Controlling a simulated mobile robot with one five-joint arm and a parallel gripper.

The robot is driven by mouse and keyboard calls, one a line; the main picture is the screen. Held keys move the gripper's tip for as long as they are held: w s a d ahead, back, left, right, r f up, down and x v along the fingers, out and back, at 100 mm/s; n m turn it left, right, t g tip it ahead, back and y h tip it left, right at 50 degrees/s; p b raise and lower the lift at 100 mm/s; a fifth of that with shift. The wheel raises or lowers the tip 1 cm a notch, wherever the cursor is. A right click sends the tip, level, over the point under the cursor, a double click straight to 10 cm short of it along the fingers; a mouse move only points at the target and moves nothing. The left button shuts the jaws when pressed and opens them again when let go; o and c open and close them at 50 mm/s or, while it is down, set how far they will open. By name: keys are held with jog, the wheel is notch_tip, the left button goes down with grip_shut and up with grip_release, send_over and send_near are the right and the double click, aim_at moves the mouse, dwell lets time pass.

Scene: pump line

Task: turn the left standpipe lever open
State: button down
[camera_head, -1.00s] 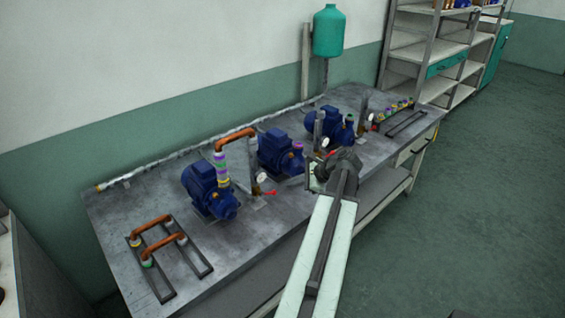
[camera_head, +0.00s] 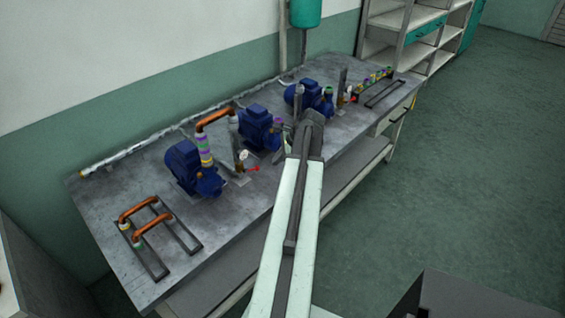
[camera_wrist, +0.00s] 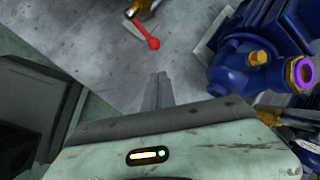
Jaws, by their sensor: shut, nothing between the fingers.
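The left standpipe (camera_head: 235,148) is a grey upright pipe with a gauge, beside the left blue pump on the bench. Its red lever (camera_head: 253,169) points right from the pipe's foot in the head view. In the wrist view the red lever (camera_wrist: 142,31) runs from a brass valve (camera_wrist: 143,8) down to a round end. My gripper (camera_wrist: 160,76) is shut and empty, its fingertips a little below the lever's end in the picture, apart from it. In the head view my gripper is beside the middle pump, its fingertips mostly hidden by my arm.
The middle blue pump (camera_head: 258,127) stands close to my gripper; it also shows in the wrist view (camera_wrist: 240,70) at the right, with a purple ring. A copper pipe (camera_head: 213,117) rises from the left pump (camera_head: 184,167).

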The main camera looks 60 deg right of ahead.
aim_at(253, 169)
jog(key=b+x, duration=0.1)
jog(key=x, duration=0.2)
jog(key=shift+s, duration=0.15)
jog(key=shift+w+a, duration=0.3)
jog(key=shift+w, duration=0.25)
jog(key=shift+w+a, duration=0.3)
jog(key=shift+w, duration=0.25)
jog(key=shift+w+a+f, duration=0.1)
jog(key=shift+w+a, duration=0.1)
jog(key=shift+w, duration=0.3)
jog(key=shift+w, duration=0.1)
